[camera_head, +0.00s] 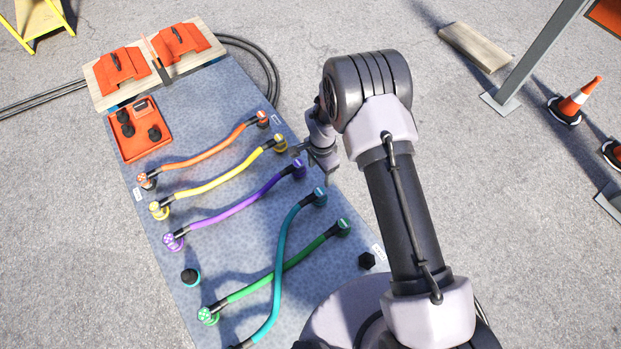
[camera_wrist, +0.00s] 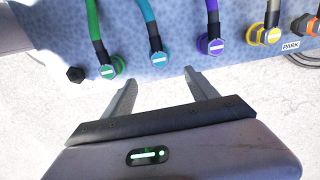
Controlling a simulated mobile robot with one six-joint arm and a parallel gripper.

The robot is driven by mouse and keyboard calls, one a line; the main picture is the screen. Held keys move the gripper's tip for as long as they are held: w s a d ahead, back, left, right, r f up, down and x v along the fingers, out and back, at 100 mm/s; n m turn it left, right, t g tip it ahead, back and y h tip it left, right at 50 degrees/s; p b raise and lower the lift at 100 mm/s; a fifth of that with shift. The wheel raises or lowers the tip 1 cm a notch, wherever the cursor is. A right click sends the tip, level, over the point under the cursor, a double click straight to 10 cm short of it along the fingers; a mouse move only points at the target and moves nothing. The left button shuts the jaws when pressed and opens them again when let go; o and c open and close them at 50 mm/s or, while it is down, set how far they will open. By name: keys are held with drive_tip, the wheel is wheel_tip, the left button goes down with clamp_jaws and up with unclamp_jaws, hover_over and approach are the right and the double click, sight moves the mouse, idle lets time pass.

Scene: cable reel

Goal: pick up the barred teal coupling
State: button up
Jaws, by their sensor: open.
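Barred purple (camera_wrist: 216,46) and green (camera_wrist: 113,66) couplings flank the teal one. Yellow (camera_head: 279,143) and orange (camera_head: 262,119) couplings lie farther along. A black hexagonal knob (camera_head: 367,261) stands beyond green.

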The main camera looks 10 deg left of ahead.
drive_tip(key=b, duration=0.4)
approach(320, 191)
drive_tip(key=f, duration=0.5)
drive_tip(key=shift+s+f, duration=0.2)
drive_tip(key=shift+s, duration=0.15)
drive_tip(key=f+b, duration=0.2)
drive_tip(key=f, duration=0.1)
drive_tip(key=f+b, duration=0.1)
drive_tip(key=f, duration=0.1)
drive_tip(key=shift+w+f, duration=0.2)
drive_tip(key=shift+w, duration=0.05)
drive_tip(key=shift+r, duration=0.15)
drive_tip(key=shift+c, duration=1.1)
clamp_jaws()
